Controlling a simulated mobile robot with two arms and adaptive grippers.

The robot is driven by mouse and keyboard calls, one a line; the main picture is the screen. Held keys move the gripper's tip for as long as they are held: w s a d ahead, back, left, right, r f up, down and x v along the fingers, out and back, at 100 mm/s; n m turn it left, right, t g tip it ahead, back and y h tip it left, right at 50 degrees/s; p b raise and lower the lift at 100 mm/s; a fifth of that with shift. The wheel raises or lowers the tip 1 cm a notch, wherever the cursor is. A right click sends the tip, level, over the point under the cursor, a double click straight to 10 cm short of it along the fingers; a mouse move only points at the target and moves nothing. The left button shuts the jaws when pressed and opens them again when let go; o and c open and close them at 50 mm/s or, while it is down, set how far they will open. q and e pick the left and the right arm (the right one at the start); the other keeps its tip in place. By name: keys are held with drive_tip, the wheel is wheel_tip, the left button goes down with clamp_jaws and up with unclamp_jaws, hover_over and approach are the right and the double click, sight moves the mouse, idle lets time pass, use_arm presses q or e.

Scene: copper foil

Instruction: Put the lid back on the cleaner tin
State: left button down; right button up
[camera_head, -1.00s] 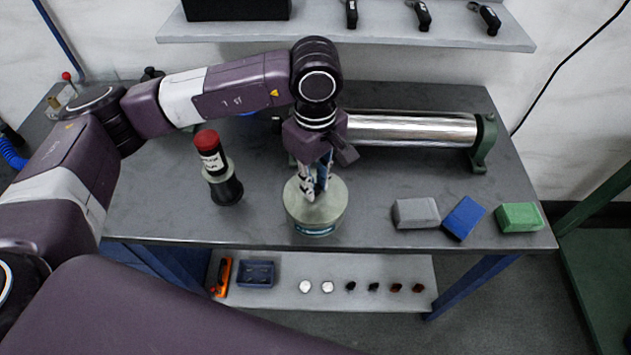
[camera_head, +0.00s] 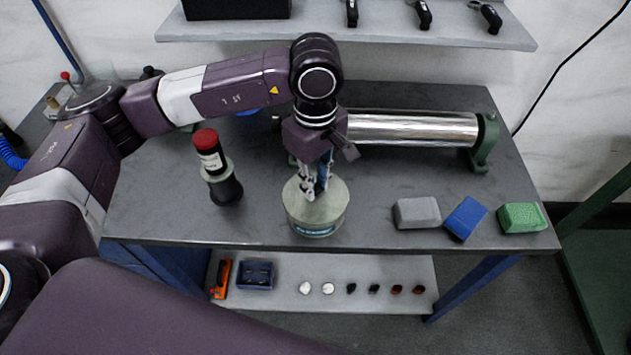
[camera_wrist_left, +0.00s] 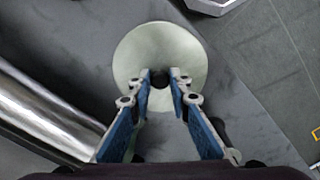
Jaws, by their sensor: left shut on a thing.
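The cleaner tin (camera_head: 318,231) stands near the front edge of the workbench, its teal label facing forward. The round, pale grey-green lid (camera_head: 332,203) is level on top of it, and I see no clear gap between them. My left gripper (camera_head: 313,192) points down over the lid's middle. In the left wrist view the blue-padded fingers (camera_wrist_left: 160,88) are shut on the small dark knob at the centre of the lid (camera_wrist_left: 160,42). The lid hides most of the tin from above. My right gripper is not in view.
A red-capped bottle in a dark holder (camera_head: 211,160) stands left of the tin. A shiny metal roller (camera_head: 410,128) lies behind. Grey (camera_head: 416,212), blue (camera_head: 465,217) and green (camera_head: 521,217) blocks are at the right. Bare bench (camera_head: 370,185) separates them from the tin.

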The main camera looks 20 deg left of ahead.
use_arm(q)
drive_tip(key=c, duration=1.2)
unclamp_jaws()
drive_tip(key=shift+c, duration=0.2)
drive_tip(key=shift+r+p, duration=1.25)
drive_tip(key=shift+r, duration=2.3)
drive_tip(key=shift+c, duration=0.6)
clamp_jaws()
